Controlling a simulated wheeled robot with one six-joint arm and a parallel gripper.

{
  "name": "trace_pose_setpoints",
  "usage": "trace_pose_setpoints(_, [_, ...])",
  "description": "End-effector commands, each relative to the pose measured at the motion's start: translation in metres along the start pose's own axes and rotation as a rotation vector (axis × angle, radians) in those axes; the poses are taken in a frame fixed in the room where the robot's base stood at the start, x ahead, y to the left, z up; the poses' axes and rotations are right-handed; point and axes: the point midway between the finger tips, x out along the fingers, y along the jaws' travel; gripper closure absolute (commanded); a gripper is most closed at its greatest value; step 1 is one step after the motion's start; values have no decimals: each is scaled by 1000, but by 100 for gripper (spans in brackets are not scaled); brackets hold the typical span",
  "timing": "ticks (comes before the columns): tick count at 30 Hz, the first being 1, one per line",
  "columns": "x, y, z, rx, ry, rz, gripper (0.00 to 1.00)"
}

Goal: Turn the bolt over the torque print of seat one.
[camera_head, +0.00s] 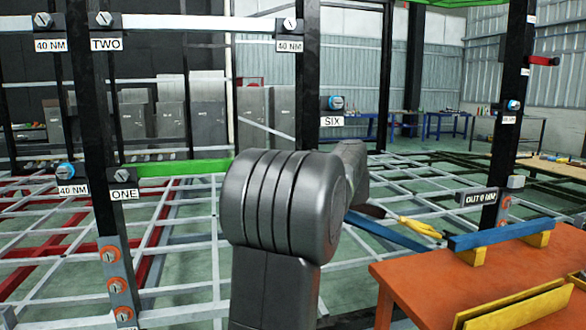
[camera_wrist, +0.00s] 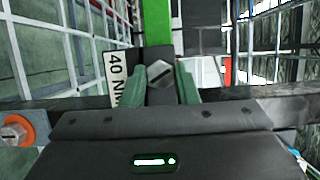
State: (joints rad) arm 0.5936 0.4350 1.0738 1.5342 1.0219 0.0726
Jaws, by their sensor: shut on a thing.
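In the wrist view, a silver slotted bolt (camera_wrist: 159,73) sits between the green fingers of my gripper (camera_wrist: 165,83), which is shut on it. A white 40 NM print (camera_wrist: 117,79) lies beside the bolt, turned sideways in this view. The green bar (camera_wrist: 161,22) of the seat runs away from the bolt. In the head view, the plate ONE (camera_head: 124,194) is on the left post at one end of the green bar (camera_head: 183,168). The bar's other end, the bolt and my gripper are hidden behind my arm there.
An orange-ringed bolt (camera_wrist: 16,131) is left of my gripper in the wrist view. An orange bench (camera_head: 430,280) with blue and yellow bars stands front right.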

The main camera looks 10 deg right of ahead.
Motion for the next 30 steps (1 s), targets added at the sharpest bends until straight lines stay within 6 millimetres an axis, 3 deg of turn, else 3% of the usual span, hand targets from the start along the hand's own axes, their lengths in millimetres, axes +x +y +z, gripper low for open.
trace_pose_setpoints(1, [-2,5,-2,3,2,8,96])
trace_pose_setpoints(2, [-2,5,-2,3,3,8,67])
trace_pose_setpoints(5, [-1,4,-1,3,2,7,51])
trace_pose_setpoints(13, [-1,2,-1,0,1,3,51])
trace_pose_setpoints(17, [-11,1,-1,0,4,3,51])
trace_pose_setpoints(30, [-104,1,-2,1,6,4,51])
